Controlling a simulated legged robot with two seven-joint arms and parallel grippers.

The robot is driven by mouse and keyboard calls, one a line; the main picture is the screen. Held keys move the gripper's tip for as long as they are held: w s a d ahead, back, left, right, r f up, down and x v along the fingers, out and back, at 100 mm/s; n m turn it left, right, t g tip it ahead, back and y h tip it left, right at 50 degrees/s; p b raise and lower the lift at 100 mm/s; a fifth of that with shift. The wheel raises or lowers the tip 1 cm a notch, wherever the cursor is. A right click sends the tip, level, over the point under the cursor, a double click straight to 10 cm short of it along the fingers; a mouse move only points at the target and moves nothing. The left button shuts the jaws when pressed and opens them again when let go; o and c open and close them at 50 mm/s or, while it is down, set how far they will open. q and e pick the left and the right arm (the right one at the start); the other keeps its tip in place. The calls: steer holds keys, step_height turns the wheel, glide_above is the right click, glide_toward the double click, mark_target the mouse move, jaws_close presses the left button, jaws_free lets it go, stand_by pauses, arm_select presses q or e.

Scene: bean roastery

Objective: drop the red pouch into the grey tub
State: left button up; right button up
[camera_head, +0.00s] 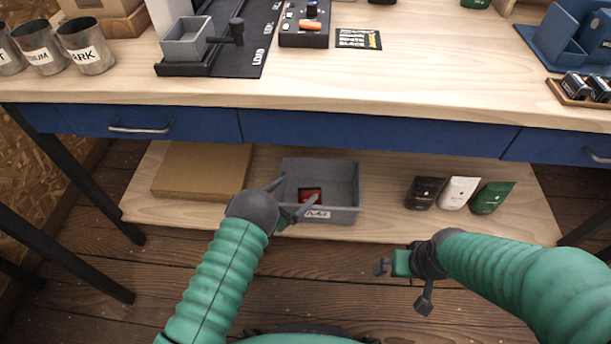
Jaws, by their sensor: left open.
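The grey tub (345,167) stands on the low shelf under the table, with a pale label on its front wall. The red pouch (310,192) shows inside the tub, low down near the front wall, and a finger of my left gripper covers part of it. My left gripper (293,193) is open at the tub's front left, with its fingers apart over the rim and nothing between them. My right gripper (404,284) is open and empty, in front of the shelf and to the right of the tub.
A flat cardboard box (200,170) lies left of the tub. A black pouch (425,192), a white pouch (459,192) and a green pouch (492,197) stand on the shelf at right. The wooden tabletop (420,85) with blue drawers overhangs the shelf's back.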

arm_select(q)
steer(key=p+v, duration=0.2)
steer(key=v, duration=0.4)
steer(key=w+a+r+n+g+y, duration=0.2)
steer(key=w+a+r+n+y, duration=0.25)
steer(key=a+r+y, duration=0.35)
steer(key=s+r+n+g+y, duration=0.1)
steer(key=s+g, duration=0.4)
steer(key=s, duration=0.8)
steer(key=s+r+n+g+y, duration=0.1)
steer(key=s+r+g, duration=0.3)
steer(key=s, duration=0.9)
steer(key=shift+s+g+y, duration=0.2)
steer(key=shift+g+y, duration=0.1)
steer(key=shift+g, duration=0.2)
arm_select(e)
steer(key=v, duration=0.2)
steer(key=shift+w+r, duration=0.2)
steer(key=shift+r, duration=0.25)
arm_select(q)
steer(key=shift+a+r+n, duration=0.1)
steer(key=shift+a+n, duration=0.05)
steer(key=shift+n, duration=0.1)
arm_select(e)
steer(key=shift+r, duration=0.1)
